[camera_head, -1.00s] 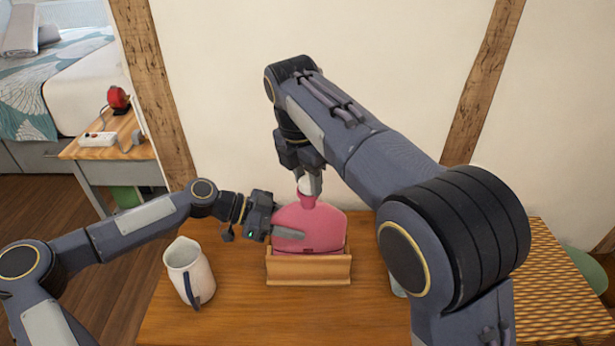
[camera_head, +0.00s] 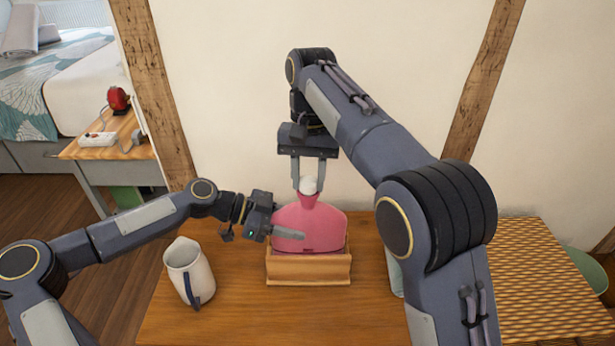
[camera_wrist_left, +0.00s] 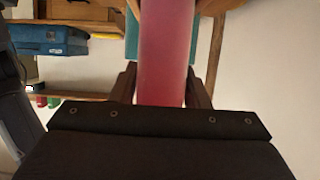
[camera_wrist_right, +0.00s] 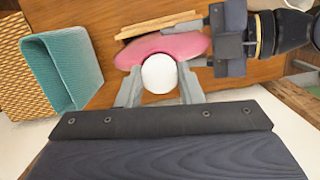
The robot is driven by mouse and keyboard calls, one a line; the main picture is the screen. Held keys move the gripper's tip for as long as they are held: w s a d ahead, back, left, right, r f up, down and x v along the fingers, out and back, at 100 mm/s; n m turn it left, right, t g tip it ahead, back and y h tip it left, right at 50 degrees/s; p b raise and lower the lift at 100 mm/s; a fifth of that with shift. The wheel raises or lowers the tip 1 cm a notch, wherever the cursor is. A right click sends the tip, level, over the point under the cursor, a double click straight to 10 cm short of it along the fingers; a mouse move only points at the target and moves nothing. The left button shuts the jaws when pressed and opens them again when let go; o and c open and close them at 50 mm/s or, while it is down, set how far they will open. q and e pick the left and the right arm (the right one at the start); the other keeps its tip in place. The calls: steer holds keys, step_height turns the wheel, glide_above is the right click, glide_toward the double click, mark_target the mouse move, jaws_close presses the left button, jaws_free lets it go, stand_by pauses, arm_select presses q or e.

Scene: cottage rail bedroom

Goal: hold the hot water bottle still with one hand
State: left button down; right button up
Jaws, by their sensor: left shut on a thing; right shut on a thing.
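The pink hot water bottle (camera_head: 312,228) stands upright in a wooden holder (camera_head: 308,270) on the table. A white cap (camera_head: 308,185) is at the top of its neck. My left gripper (camera_head: 288,234) is shut on the bottle's body from the left; in the left wrist view the pink body (camera_wrist_left: 166,55) lies between its fingers. My right gripper (camera_head: 308,180) comes from above and is shut on the white cap, which also shows between its fingers in the right wrist view (camera_wrist_right: 159,74). The bottle's lower part is hidden by the holder.
A white jug (camera_head: 189,272) stands on the table (camera_head: 235,315) left of the holder. A teal container (camera_wrist_right: 66,68) and a woven mat (camera_head: 545,275) are to the right, partly behind my right arm. A wall rises behind the table.

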steer(key=m, duration=0.3)
steer(key=m+y, duration=0.1)
steer(key=m, duration=0.3)
steer(key=shift+f+m, duration=0.2)
steer(key=shift+m, duration=0.1)
steer(key=o, duration=1)
steer(key=shift+c, duration=0.2)
steer(key=shift+o, duration=0.9)
steer(key=shift+d, duration=0.1)
steer(key=shift+t, duration=0.3)
steer(key=shift+w+d+r, duration=0.1)
steer(key=shift+w+r, duration=0.05)
steer(key=shift+r, duration=1.15)
steer(key=shift+w+d+r, duration=0.1)
steer(key=shift+r, duration=1.2)
steer(key=shift+w+d+r, duration=0.1)
steer(key=shift+w+r, duration=0.05)
steer(key=shift+r, duration=1.15)
